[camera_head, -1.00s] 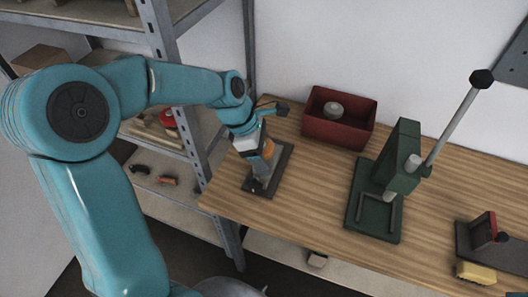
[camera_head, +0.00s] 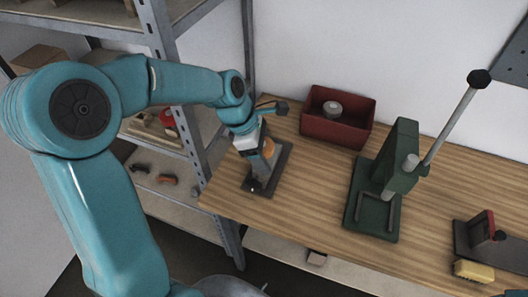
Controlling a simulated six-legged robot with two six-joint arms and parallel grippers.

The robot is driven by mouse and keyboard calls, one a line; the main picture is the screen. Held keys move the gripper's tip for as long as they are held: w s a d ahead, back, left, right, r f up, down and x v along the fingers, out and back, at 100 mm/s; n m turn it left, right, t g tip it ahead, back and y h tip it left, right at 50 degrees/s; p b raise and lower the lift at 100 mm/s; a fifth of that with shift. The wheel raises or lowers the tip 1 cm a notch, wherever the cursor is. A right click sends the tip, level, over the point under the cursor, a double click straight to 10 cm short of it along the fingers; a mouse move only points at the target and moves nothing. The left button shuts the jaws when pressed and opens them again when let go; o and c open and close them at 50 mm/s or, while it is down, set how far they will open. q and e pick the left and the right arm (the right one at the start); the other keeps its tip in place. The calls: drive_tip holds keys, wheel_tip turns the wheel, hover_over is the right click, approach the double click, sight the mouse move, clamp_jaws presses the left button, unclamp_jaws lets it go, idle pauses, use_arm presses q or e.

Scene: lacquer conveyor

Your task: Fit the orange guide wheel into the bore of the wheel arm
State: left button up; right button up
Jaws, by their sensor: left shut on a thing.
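My left gripper (camera_head: 262,155) reaches down over a dark grey base plate at the left end of the wooden workbench. It is shut on the orange guide wheel (camera_head: 269,147), of which only a small part shows beside the gripper. The wheel arm (camera_head: 263,172) is a grey upright piece on the dark plate (camera_head: 280,166), just below the gripper. Its bore is hidden, and I cannot tell whether the wheel is inside it or only beside it. My right gripper is not in view.
A red bin (camera_head: 338,132) with a grey round part (camera_head: 332,109) stands behind, to the right. A green press (camera_head: 400,160) with a long lever stands mid-bench. A yellow sponge (camera_head: 474,271) and a dark fixture (camera_head: 488,240) are at right. A metal shelf (camera_head: 190,120) stands close at left.

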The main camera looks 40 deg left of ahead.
use_arm(q)
drive_tip(key=shift+s+r+p, duration=0.1)
drive_tip(key=shift+s+p, duration=0.1)
drive_tip(key=shift+p, duration=0.1)
idle(0.4)
drive_tip(key=shift+f+b, duration=1.5)
drive_tip(key=shift+f, duration=0.8)
drive_tip(key=o, duration=1.2)
drive_tip(key=shift+w, duration=0.1)
drive_tip(key=shift+f, duration=0.15)
